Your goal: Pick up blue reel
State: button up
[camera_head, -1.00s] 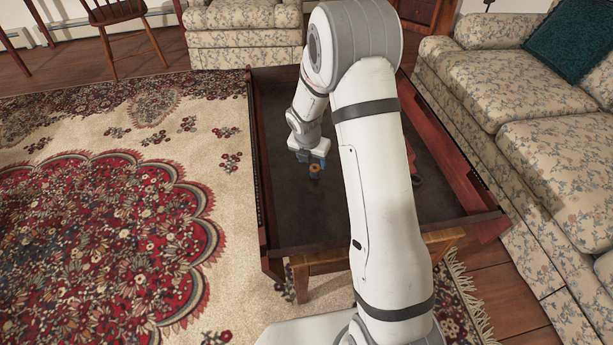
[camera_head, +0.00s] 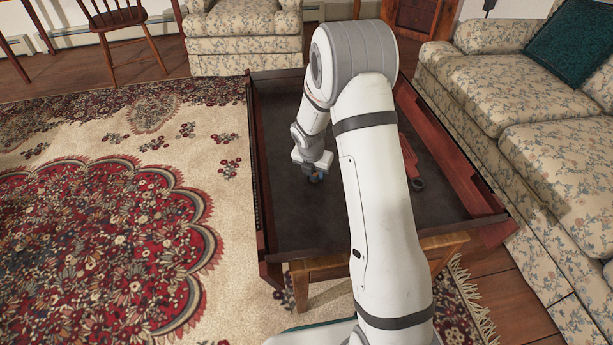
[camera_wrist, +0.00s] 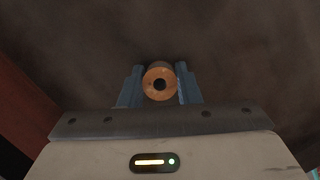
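A reel (camera_wrist: 159,83) shows end-on in the wrist view, with an orange-brown wooden end and a dark centre hole. No blue shows on that end; the rest of its side is mostly hidden. It stands on the dark bottom of a low wooden box-like table (camera_head: 290,225). My gripper (camera_wrist: 160,83) has its two blue-grey fingers on either side of the reel, close to it. I cannot tell whether they press on it. In the head view my gripper (camera_head: 315,177) is low over the dark surface and hides the reel.
A red object with a dark round end (camera_head: 411,170) lies to the right, partly behind my arm. Raised wooden walls edge the dark surface. A floral sofa (camera_head: 540,140) stands at right, an armchair (camera_head: 243,35) behind. The dark surface around my gripper is mostly bare.

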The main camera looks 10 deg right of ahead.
jog(key=c, duration=0.5)
jog(key=shift+o, duration=0.2)
jog(key=shift+r, duration=0.1)
